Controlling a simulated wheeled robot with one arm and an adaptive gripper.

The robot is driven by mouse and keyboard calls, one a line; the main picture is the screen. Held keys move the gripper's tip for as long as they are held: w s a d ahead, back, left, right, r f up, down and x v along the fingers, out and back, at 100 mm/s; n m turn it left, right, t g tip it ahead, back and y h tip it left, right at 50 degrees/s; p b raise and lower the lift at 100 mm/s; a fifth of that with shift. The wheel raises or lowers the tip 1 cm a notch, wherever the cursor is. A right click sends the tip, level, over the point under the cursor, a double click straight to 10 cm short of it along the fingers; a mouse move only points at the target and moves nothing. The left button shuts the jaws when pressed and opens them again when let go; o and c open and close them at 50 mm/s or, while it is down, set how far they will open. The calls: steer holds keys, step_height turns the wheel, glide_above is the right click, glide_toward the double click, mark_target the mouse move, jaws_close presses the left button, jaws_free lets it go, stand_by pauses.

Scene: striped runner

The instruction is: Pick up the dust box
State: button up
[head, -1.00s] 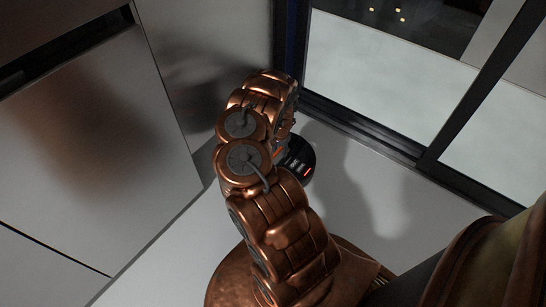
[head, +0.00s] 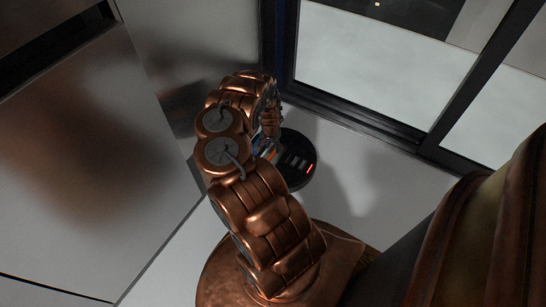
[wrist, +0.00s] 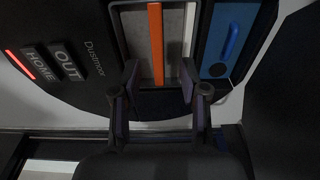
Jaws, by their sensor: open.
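A black round robot vacuum (head: 302,158) sits on the floor near the corner by the window frame. The wrist view shows its top (wrist: 80,25), lettered "Dustmoor", with HOME and OUT buttons. Set in it are a grey part with an orange bar (wrist: 155,45) and, to its right, a blue part with a blue handle (wrist: 228,40). I cannot tell for sure which is the dust box. My gripper (wrist: 158,82) is open, one finger on each side of the orange bar, over the grey part. I cannot tell whether the fingers touch it. My arm hides part of the vacuum in the head view.
A metal cabinet front (head: 80,150) stands on the left. A dark-framed glass panel (head: 390,75) closes off the back right. The pale floor (head: 370,190) right of the vacuum is clear.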

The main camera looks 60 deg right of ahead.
mark_target(274, 152)
steer(key=f+b, duration=0.1)
steer(key=f, duration=0.1)
steer(key=f+b, duration=0.1)
steer(key=f, duration=0.1)
steer(key=shift+s+d+f, duration=0.1)
steer(key=shift+s+d, duration=0.05)
steer(key=shift+d, duration=0.05)
steer(key=shift+c, duration=0.4)
jaws_close()
